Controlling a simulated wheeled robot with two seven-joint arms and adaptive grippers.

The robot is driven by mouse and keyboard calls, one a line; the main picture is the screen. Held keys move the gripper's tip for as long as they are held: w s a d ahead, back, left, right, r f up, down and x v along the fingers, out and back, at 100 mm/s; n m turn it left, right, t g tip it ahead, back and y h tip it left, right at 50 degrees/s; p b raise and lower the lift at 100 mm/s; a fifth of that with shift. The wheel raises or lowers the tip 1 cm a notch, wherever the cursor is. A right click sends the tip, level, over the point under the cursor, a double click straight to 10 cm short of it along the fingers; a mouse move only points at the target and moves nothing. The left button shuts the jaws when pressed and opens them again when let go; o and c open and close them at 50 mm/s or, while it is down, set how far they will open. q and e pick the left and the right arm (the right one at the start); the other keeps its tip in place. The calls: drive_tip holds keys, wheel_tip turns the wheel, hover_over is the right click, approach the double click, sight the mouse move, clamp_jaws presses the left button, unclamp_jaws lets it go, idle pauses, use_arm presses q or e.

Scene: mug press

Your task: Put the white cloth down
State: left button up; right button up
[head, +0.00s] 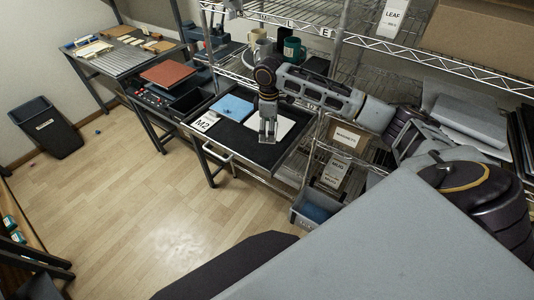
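The white cloth (284,125) looks like a flat pale sheet on or just above the dark top of the low table (249,147) marked M2. My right gripper (268,139) reaches in from the right and points down, its fingers in front of the cloth and hiding part of it. I cannot tell whether the fingers are closed on the cloth or whether they touch it. My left gripper is not in view.
A blue cloth (231,108) lies to the left on the same table. A wire shelf (310,82) with mugs and boxes stands behind. A blue-lined bin (314,210) is below right. Another bench (125,65) stands at the far left. Wooden floor in front is clear.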

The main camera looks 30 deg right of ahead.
drive_tip(key=n, duration=0.2)
drive_tip(key=shift+a+n, duration=0.1)
drive_tip(key=shift+n, duration=0.3)
drive_tip(key=n, duration=0.3)
drive_tip(key=shift+a+f, duration=0.1)
drive_tip(key=shift+a, duration=0.05)
drive_tip(key=n, duration=0.2)
drive_tip(key=shift+a+n, duration=0.15)
drive_tip(key=shift+n, duration=0.15)
drive_tip(key=n, duration=0.4)
drive_tip(key=shift+f, duration=0.1)
drive_tip(key=shift+f, duration=2.4)
drive_tip(key=shift+f+p, duration=0.4)
drive_tip(key=shift+f, duration=2.1)
